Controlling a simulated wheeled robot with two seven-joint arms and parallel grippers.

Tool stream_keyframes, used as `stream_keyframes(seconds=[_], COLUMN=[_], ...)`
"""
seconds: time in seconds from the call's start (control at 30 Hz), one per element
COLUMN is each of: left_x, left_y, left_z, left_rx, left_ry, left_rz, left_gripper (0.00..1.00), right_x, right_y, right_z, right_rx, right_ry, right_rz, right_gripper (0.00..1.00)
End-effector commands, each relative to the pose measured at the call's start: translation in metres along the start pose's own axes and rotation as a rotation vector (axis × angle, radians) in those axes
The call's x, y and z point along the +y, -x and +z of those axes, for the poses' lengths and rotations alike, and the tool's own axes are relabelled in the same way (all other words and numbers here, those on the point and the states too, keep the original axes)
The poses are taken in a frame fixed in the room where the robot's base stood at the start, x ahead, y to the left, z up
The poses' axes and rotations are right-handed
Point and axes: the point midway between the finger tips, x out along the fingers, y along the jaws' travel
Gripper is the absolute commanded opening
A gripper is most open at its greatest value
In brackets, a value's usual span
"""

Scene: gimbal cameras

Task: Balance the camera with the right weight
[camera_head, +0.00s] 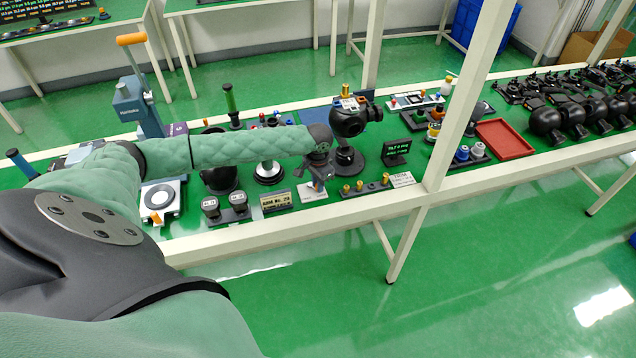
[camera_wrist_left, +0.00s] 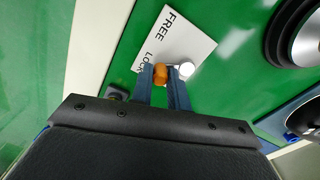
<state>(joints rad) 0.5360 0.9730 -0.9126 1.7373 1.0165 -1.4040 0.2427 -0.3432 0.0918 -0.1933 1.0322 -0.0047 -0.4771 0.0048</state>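The black gimbal camera (camera_head: 348,122) sits on a dark round stand (camera_head: 345,160) on the green bench. A brass piece (camera_head: 346,90) is on top of it. Several brass weights (camera_head: 360,186) stand in a row on a strip near the front edge. A small dark display (camera_head: 396,152) with green text stands to the right. My left gripper (camera_head: 318,180) is low in front of the stand, over a white FREE/LOCK card (camera_wrist_left: 175,40). In the left wrist view its fingers (camera_wrist_left: 161,88) close around an orange knob (camera_wrist_left: 160,74); a white round part (camera_wrist_left: 185,69) is beside it. My right gripper is not visible.
A plate with printed text (camera_head: 276,201) and two small round gauges (camera_head: 238,199) lie left of the gripper. A red tray (camera_head: 504,139) and several black devices are farther right, beyond a white post (camera_head: 470,90). My left arm hides part of the bench.

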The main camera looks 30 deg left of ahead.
Motion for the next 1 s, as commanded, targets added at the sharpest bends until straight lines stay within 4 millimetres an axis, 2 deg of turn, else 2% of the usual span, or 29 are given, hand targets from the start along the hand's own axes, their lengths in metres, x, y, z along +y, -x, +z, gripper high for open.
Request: stream_keyframes(seconds=[0.03,0.07,0.1,0.53,1.0], left_x=[0.0,0.0,0.0,0.0,-0.001], left_y=[0.0,0.0,0.0,0.002,0.002], left_z=[0.0,0.0,0.0,0.003,0.017], left_rx=[0.0,0.0,0.0,-0.001,-0.001], left_ry=[0.0,0.0,0.0,-0.082,-0.478], left_rz=[0.0,0.0,0.0,0.0,0.001], left_gripper=[0.06,0.01,0.0,0.0,0.0], right_x=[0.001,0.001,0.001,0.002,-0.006], right_y=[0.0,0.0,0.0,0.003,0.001], right_z=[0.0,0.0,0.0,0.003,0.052], right_rx=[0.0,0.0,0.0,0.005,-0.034], right_ry=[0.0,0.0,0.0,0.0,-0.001], right_rz=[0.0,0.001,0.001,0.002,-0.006], right_gripper=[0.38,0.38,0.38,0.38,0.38])
